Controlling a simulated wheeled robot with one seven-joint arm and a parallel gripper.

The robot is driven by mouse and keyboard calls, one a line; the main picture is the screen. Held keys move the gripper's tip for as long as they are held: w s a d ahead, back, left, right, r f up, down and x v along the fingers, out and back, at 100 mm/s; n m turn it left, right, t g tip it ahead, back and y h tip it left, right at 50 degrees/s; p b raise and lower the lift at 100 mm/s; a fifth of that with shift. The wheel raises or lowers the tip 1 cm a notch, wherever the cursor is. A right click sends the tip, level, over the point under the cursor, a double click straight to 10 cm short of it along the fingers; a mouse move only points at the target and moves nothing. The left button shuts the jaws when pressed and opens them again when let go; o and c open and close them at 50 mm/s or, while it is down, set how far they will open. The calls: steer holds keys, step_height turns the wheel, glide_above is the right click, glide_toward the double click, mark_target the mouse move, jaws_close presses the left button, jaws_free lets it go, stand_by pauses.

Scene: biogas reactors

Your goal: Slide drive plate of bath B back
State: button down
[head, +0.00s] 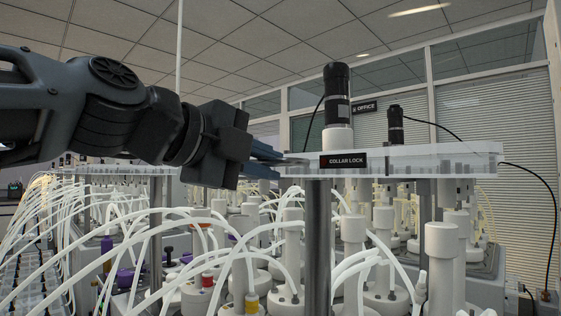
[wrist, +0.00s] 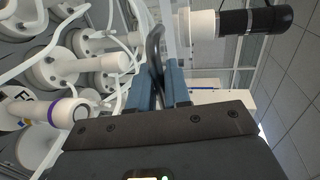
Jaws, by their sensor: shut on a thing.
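The drive plate (head: 440,160) is a clear, thick, level plate with a "COLLAR LOCK" label (head: 343,161) on its front edge. A black-topped motor (head: 337,95) on a white collar stands on it. My gripper (head: 290,165) reaches in from the left, with its blue fingers at the plate's left end. In the wrist view, my gripper (wrist: 162,85) has its fingers on both sides of a dark curved handle (wrist: 156,45) beside the plate's clear edge (wrist: 169,25). The fingers are closed on this handle. In the head view the fingers hide the handle.
Below the plate stand several white reactor vessels (head: 441,245) with many white tubes (head: 130,225). A metal post (head: 318,240) rises to the plate. A second dark motor (head: 396,125) stands farther back, with cables running right.

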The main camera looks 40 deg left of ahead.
steer(key=c, duration=1.3)
jaws_free()
steer(key=shift+s, duration=0.1)
steer(key=b+v, duration=0.1)
steer(key=v, duration=0.6)
steer(key=shift+s+r, duration=0.1)
steer(key=shift+s, duration=0.25)
